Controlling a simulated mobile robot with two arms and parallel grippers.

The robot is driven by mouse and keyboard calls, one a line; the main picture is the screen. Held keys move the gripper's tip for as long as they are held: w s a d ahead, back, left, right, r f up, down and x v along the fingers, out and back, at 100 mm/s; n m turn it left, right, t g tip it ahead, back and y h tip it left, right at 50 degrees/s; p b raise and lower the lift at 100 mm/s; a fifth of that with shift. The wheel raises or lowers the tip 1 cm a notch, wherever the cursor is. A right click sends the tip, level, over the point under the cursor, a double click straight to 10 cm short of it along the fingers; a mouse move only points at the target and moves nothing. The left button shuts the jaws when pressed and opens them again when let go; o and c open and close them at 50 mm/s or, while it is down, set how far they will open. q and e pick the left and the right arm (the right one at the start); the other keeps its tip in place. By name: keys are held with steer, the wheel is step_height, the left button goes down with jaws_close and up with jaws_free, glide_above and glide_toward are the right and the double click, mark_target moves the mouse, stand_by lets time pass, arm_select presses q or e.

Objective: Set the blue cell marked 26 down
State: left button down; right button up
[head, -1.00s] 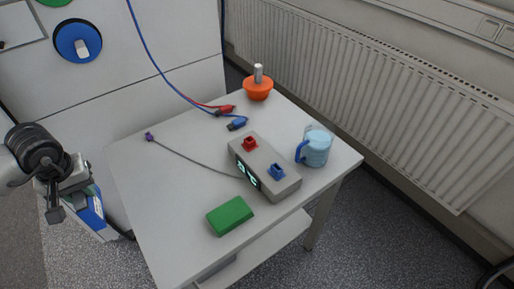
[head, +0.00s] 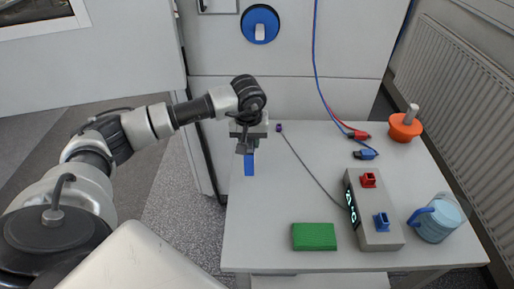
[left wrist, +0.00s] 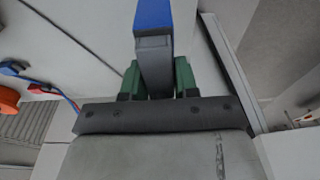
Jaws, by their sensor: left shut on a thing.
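The blue cell (head: 249,163) hangs below my left gripper (head: 247,149), over the left edge of the white table (head: 270,215) in the head view. In the left wrist view the blue and grey cell (left wrist: 154,50) stands between the green-padded fingers of my left gripper (left wrist: 158,80), which are shut on it. Its number cannot be read. I cannot tell how high it is above the table top. My right gripper is not in view.
A green block (head: 314,237) lies at the table's front. The grey cycler box (head: 373,215) with red and blue sockets stands right of it. The left table area is clear.

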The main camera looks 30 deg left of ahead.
arm_select(q)
steer(key=shift+w+d+f+p, duration=0.2)
steer(key=shift+w+f, duration=0.05)
steer(key=shift+f, duration=0.6)
steer(key=shift+w+d+f+p, duration=0.15)
steer(key=shift+w+f+p, duration=0.15)
steer(key=shift+f, duration=0.55)
steer(key=shift+w+d+f+p, duration=0.15)
steer(key=shift+w+d+f, duration=0.1)
steer(key=shift+f, duration=0.7)
steer(key=c, duration=0.8)
jaws_free()
steer(key=shift+s, duration=0.1)
steer(key=shift+c, duration=0.2)
